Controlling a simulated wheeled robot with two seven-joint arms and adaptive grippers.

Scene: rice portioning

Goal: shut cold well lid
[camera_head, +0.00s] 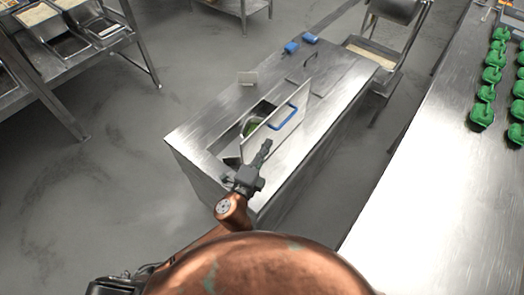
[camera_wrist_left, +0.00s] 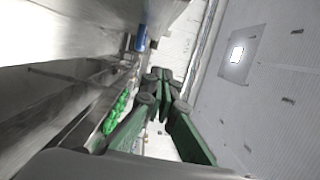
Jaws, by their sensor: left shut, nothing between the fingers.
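The cold well lid (camera_head: 268,134) is a metal panel with a blue handle (camera_head: 286,118). It stands tilted up over the open well (camera_head: 255,118) in the steel counter, and some green contents show behind it. In the left wrist view the shut green fingers (camera_wrist_left: 160,78) point past a blue piece (camera_wrist_left: 140,38), which looks like the handle. My right gripper is not in view.
A flat, closed panel with a dark handle (camera_head: 308,66) lies farther along the counter (camera_head: 340,80). Two blue items (camera_head: 290,47) sit at its far edge. A steel table with several green items (camera_head: 482,115) stands right. A rack with trays (camera_head: 62,45) stands left.

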